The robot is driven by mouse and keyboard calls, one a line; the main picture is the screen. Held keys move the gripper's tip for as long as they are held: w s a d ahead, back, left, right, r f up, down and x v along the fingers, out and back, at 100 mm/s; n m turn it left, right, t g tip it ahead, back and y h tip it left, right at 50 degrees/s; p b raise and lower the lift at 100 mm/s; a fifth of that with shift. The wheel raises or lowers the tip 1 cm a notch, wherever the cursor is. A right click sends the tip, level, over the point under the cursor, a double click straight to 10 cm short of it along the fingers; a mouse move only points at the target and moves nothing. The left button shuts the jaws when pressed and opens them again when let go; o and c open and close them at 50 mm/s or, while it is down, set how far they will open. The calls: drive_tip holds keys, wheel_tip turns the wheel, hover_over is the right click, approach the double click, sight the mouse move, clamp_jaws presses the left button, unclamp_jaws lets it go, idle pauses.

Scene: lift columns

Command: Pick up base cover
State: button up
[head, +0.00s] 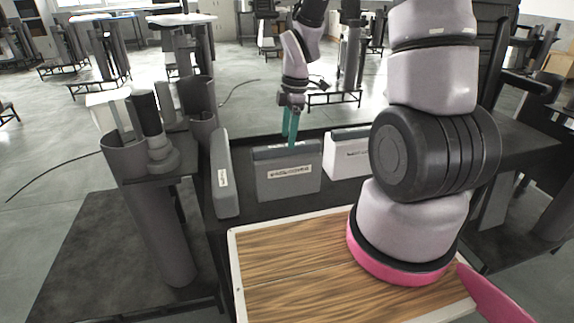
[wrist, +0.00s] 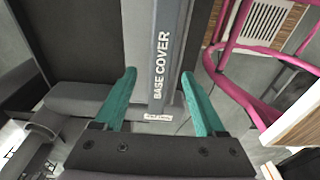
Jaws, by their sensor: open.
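The base cover (wrist: 162,65) is a slim grey piece with white "BASE COVER" lettering in the wrist view, with a small white label at its lower end. My gripper (wrist: 158,77) is open, its two teal fingers on either side of the cover, with a wider gap on the left. In the head view my gripper (head: 291,141) points down at the top edge of a grey upright box (head: 262,182) with a white label, which appears to be the base cover.
A slim grey case (head: 224,178) stands left of the box and a paler labelled box (head: 345,160) stands right, both close by. A wood-topped board (head: 300,270) lies in front. Grey cylindrical holders (head: 150,190) stand at left.

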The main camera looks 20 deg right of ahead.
sight(286, 167)
drive_tip(key=f, duration=0.3)
drive_tip(key=shift+a+f, duration=0.1)
drive_tip(key=shift+a, duration=0.1)
clamp_jaws()
idle(1.2)
